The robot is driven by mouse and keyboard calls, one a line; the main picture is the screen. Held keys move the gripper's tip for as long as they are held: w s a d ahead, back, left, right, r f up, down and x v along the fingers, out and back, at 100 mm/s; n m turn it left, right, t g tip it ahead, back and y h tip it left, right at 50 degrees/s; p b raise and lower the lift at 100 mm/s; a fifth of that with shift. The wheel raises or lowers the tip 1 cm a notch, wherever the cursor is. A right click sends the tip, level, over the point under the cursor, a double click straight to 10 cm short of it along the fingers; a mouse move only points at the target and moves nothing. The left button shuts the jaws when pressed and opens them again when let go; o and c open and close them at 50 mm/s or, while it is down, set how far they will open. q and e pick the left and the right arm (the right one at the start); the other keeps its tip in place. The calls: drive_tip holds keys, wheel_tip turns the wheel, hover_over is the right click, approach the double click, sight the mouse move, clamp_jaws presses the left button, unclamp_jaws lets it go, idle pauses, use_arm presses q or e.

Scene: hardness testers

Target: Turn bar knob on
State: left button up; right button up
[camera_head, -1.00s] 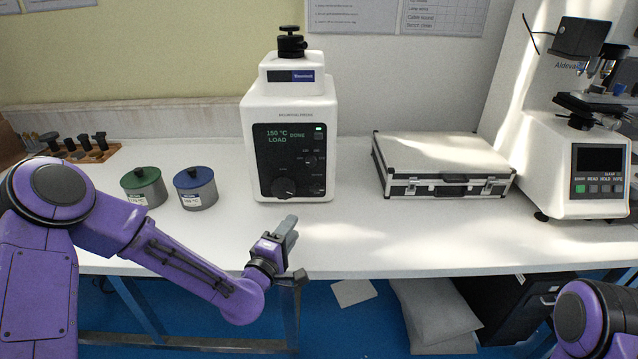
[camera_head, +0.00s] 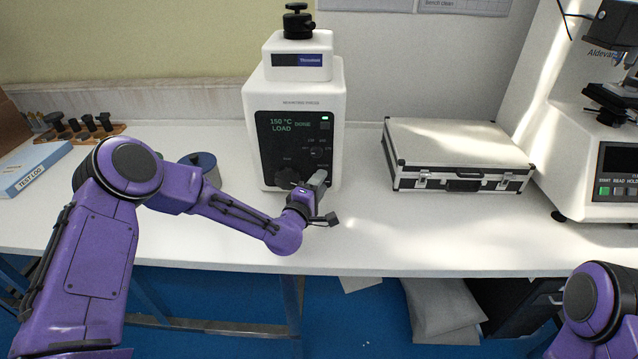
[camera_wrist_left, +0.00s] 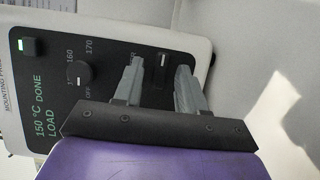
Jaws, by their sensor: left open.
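The white mounting press (camera_head: 293,92) stands on the bench with a dark front panel (camera_head: 268,150) reading "150 °C DONE LOAD". My left gripper (camera_head: 325,198) is open at the panel's lower right corner. In the left wrist view, a small dark bar knob (camera_wrist_left: 162,68) with a pale line shows between the spread fingers of my left gripper (camera_wrist_left: 160,72). I cannot tell whether the fingers touch it. In the head view the gripper hides this knob. My right gripper is out of view; only part of my right arm shows at lower right.
A round dial (camera_wrist_left: 79,75) marked 160 and 170 sits close to one finger. A large black knob (camera_head: 287,177) is left of the gripper. A silver case (camera_head: 455,150) stands to the right, a lidded tin (camera_head: 203,164) to the left. Bench between case and front edge is clear.

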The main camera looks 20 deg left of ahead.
use_arm(q)
clamp_jaws()
drive_tip(key=m+p, duration=0.1)
drive_tip(key=m+g+p, duration=0.1)
drive_tip(key=m, duration=0.1)
drive_tip(key=shift+r, duration=0.3)
drive_tip(key=m+g+y+p, duration=0.1)
drive_tip(key=m+p, duration=0.1)
drive_tip(key=m+g+p, duration=0.1)
drive_tip(key=m+p, duration=0.1)
drive_tip(key=m, duration=0.1)
drive_tip(key=shift+d+r+y, duration=0.15)
drive_tip(key=shift+r+y, duration=0.05)
drive_tip(key=shift+y, duration=0.2)
drive_tip(key=m+y+p, duration=0.1)
drive_tip(key=m+g+y+p, duration=0.1)
drive_tip(key=m, duration=0.1)
drive_tip(key=shift+w+d+p, duration=0.1)
drive_tip(key=shift+d+p, duration=0.1)
drive_tip(key=shift+p, duration=0.15)
drive_tip(key=shift+m+g+y+p, duration=0.6)
drive_tip(key=shift+m+y, duration=0.2)
drive_tip(key=shift+m, duration=0.4)
drive_tip(key=shift+f, duration=0.1)
